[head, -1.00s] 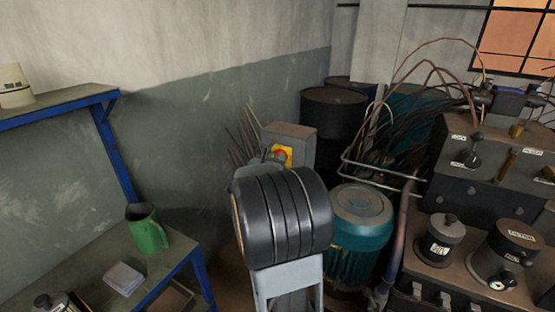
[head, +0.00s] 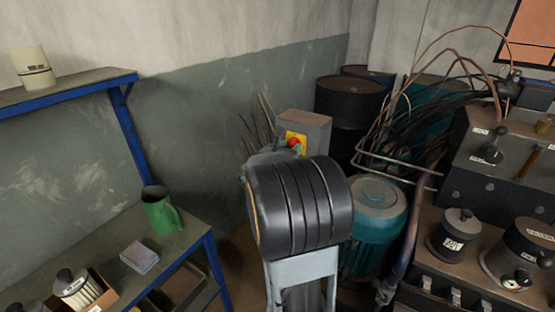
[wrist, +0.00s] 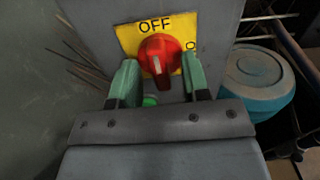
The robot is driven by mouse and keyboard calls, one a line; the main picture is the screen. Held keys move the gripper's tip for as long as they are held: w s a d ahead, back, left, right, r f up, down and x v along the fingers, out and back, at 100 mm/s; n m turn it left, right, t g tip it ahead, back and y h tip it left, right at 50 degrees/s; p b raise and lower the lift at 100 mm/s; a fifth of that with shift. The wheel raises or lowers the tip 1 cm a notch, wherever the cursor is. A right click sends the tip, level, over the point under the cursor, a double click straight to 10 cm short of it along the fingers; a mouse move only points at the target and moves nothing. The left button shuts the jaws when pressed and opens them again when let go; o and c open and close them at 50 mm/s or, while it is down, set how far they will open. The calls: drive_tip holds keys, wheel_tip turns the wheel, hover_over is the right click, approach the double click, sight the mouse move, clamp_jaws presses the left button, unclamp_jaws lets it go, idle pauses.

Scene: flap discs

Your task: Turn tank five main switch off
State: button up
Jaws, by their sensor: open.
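The main switch is a red rotary knob (wrist: 160,56) on a yellow plate (wrist: 128,38) on a grey box. It also shows as a small red knob (head: 294,143) in the head view. The plate reads OFF above the knob, with a partly hidden label at its right. A pale bar on the knob stands roughly upright in the wrist view. My gripper (wrist: 159,64) is open, its two green fingers on either side of the knob's lower part. I cannot tell whether they touch it. A green button (wrist: 150,100) shows below, between the fingers.
In the head view, a machine bench (head: 430,275) is at right. A shelf and table with a green jug (head: 161,212) are at left.

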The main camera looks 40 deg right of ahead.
drive_tip(key=v, duration=1.2)
drive_tip(key=shift+a, duration=0.25)
drive_tip(key=s+a+f+m+g+y+p, duration=0.35)
drive_tip(key=s+a+f+m+y, duration=0.5)
drive_tip(key=m, duration=0.65)
drive_tip(key=a+r+m+t+y+p, duration=0.2)
drive_tip(key=a+r+m+y+p, duration=0.3)
drive_tip(key=a, duration=0.8)
wheel_tip(320, 180, up, 3)
drive_tip(key=w+m+y, duration=0.1)
drive_tip(key=y, duration=0.3)
drive_tip(key=shift+a+t, duration=0.35)
drive_tip(key=shift+s, duration=0.1)
